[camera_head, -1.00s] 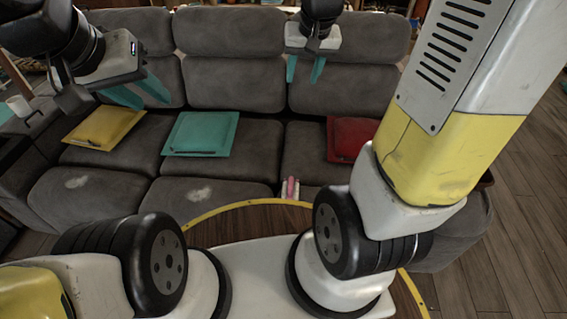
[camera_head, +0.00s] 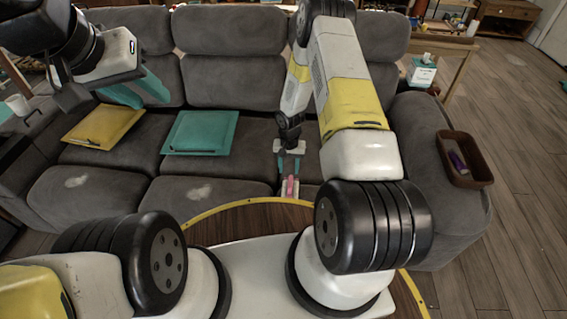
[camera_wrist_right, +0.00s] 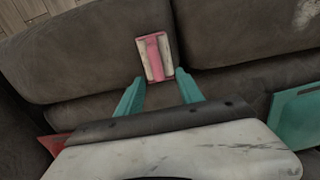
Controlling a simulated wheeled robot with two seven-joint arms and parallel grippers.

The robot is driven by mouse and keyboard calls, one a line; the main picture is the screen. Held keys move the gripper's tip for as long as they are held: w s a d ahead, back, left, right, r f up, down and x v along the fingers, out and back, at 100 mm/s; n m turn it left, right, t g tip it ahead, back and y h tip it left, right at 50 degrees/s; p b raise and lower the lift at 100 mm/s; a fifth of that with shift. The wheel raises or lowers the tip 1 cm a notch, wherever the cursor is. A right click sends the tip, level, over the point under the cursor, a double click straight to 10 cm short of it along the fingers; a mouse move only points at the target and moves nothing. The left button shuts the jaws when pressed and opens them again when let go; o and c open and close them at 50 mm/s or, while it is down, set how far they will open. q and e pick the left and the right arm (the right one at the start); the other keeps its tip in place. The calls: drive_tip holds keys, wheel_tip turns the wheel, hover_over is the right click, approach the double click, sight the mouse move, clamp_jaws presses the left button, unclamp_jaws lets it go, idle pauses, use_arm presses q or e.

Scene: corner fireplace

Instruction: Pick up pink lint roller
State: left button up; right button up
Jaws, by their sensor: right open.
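The pink lint roller (camera_head: 290,187) lies at the front of the grey sofa, in line with the gap between two seat cushions. In the right wrist view the lint roller (camera_wrist_right: 155,56) has a pink middle and pale sides, and lies just beyond the fingertips. My right gripper (camera_head: 289,170) is open with teal fingers, just behind the roller in the head view. In the wrist view the right gripper (camera_wrist_right: 160,85) has nothing between its fingers. My left gripper (camera_head: 142,93) hangs over the sofa's left side, with its fingers apart and nothing visible between them.
A brown basket (camera_head: 481,170) with a purple item sits on the right armrest. A round wooden table edge (camera_head: 235,222) is in front. A tissue box (camera_head: 422,72) stands behind right.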

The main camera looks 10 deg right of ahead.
sight(290, 181)
drive_tip(key=f, duration=0.8)
drive_tip(key=shift+s+d+f, duration=0.3)
drive_tip(key=shift+d, duration=0.05)
clamp_jaws()
idle(1.0)
